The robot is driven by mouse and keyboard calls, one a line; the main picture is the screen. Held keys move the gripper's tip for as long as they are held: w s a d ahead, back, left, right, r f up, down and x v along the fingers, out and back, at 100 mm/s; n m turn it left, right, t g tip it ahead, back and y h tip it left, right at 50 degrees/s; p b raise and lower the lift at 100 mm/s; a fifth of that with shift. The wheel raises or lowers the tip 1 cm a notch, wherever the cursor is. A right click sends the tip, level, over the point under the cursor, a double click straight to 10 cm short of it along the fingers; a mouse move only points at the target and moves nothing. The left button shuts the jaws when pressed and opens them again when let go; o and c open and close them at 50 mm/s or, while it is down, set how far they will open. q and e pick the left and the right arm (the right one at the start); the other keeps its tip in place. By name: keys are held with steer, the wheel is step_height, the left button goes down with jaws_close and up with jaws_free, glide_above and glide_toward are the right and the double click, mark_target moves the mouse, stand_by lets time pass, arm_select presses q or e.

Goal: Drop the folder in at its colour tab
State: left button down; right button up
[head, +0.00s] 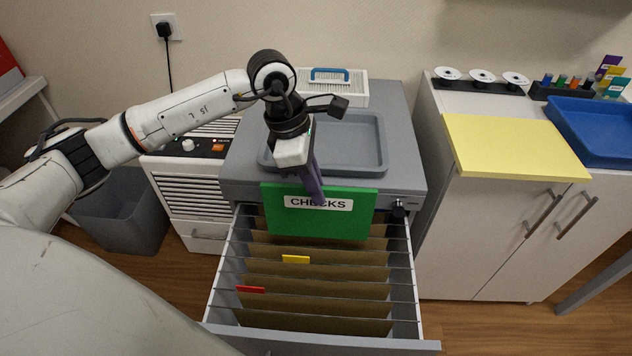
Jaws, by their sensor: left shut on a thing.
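A green folder (345,222) with a white label reading CHECKS hangs upright above the back of the open file drawer (413,300). My left gripper (318,199) is shut on the folder's top edge, and its finger covers part of the label. The drawer holds several brown hanging dividers. A yellow tab (296,259) stands near the middle and a red tab (251,289) nearer the front left. No green tab shows; the folder hides part of the back of the drawer. My right gripper is not in view.
A grey tray (372,170) lies on the cabinet top (408,172) behind the folder. A small lock or knob (399,208) sits at the cabinet's front right. To the right, a white cupboard carries a yellow board (510,145) and a blue tray (600,135). A grey bin (125,220) stands at left.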

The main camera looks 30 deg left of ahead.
arm_select(q)
steer(key=shift+f, duration=0.25)
steer(key=shift+d, duration=0.1)
stand_by(0.6)
